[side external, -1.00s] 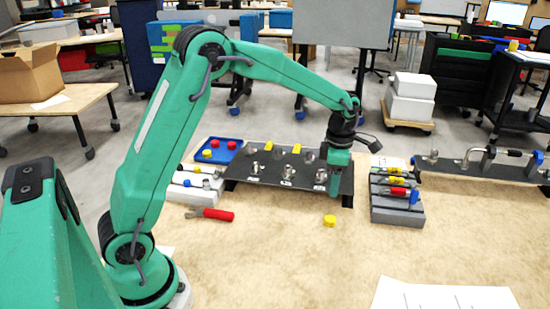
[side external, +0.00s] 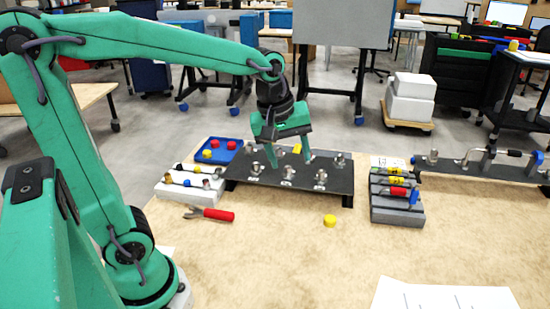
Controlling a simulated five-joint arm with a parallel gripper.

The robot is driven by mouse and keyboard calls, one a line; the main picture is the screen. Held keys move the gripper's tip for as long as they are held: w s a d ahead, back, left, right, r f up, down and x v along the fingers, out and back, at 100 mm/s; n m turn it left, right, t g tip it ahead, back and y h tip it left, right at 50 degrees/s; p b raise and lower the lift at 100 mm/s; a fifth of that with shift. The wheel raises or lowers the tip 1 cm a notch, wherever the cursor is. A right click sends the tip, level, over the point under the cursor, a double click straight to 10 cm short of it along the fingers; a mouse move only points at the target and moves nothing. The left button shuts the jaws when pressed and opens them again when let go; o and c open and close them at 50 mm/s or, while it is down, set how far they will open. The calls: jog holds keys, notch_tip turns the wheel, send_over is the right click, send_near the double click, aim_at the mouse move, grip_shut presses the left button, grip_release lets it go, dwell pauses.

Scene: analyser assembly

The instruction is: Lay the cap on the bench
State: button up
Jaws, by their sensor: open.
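A small yellow cap (side external: 330,221) sits on the tan bench (side external: 290,250), in front of the right end of the dark panel. It stands apart from everything around it. My gripper (side external: 291,163) is open, with its fingers pointing down over the middle of the dark panel (side external: 340,186). No object shows between the fingers. The cap is to the right of my gripper and nearer the camera. Several metal fittings stand on the panel, one (side external: 321,177) near its right end. Another yellow piece (side external: 297,149) is partly hidden behind my gripper.
A blue tray (side external: 236,156) with red and yellow caps lies behind a white tool rack (side external: 172,193). Red-handled pliers (side external: 217,214) lie in front. A grey rack (side external: 397,215) stands right of the panel. The front of the bench is mostly clear.

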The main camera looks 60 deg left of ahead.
jog(key=s+m+t, duration=0.2)
jog(key=s+m, duration=1)
